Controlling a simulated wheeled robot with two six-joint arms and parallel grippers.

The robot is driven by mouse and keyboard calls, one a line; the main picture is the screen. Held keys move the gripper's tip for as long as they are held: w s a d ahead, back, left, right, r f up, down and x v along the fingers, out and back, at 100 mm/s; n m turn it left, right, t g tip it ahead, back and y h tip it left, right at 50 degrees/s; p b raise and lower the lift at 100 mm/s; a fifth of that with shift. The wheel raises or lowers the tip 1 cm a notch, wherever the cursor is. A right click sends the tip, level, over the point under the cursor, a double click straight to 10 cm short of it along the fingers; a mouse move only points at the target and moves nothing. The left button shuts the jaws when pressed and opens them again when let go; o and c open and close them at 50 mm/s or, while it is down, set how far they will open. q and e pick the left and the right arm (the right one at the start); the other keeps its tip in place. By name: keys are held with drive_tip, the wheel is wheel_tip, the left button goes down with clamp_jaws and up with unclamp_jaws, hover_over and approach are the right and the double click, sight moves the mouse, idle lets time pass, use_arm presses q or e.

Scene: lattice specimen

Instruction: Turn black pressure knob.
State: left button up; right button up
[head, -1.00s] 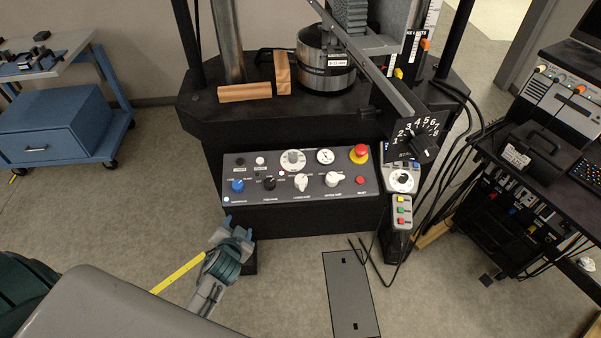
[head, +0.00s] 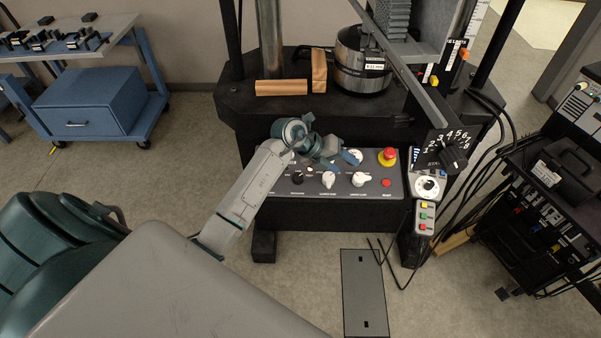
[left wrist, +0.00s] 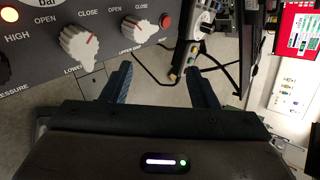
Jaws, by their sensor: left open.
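The black pressure knob (head: 297,178) sits on the sloped control panel (head: 394,186) in the head view, just beside my left arm and below my left gripper. My left gripper (head: 338,161) is over the upper middle of the panel, to the upper right of the knob. Its two fingers (left wrist: 160,87) are apart with nothing between them. My left arm hides the panel's left part. My right gripper is not in view.
White knobs (head: 328,179) and (head: 359,179) stand right of the black knob. A red emergency button (head: 388,157) is at the panel's right. A numbered dial (head: 449,153) juts out beyond it. A button pendant (head: 424,217) and loose cables hang at the right.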

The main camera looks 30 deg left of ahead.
use_arm(q)
drive_tip(key=a+g+y, duration=0.3)
drive_tip(key=a+y, duration=0.1)
drive_tip(key=a, duration=0.3)
drive_tip(key=n+g+y, duration=0.2)
drive_tip(key=g+y, duration=0.1)
approach(298, 176)
wheel_tip(298, 176, down, 6)
drive_tip(key=b, duration=0.7)
drive_tip(key=shift+f+b, duration=0.25)
drive_tip(key=shift+b, duration=0.15)
drive_tip(key=shift+f+b, duration=0.35)
drive_tip(key=shift+f+p, duration=0.55)
drive_tip(key=shift+f, duration=0.35)
drive_tip(key=c, duration=1)
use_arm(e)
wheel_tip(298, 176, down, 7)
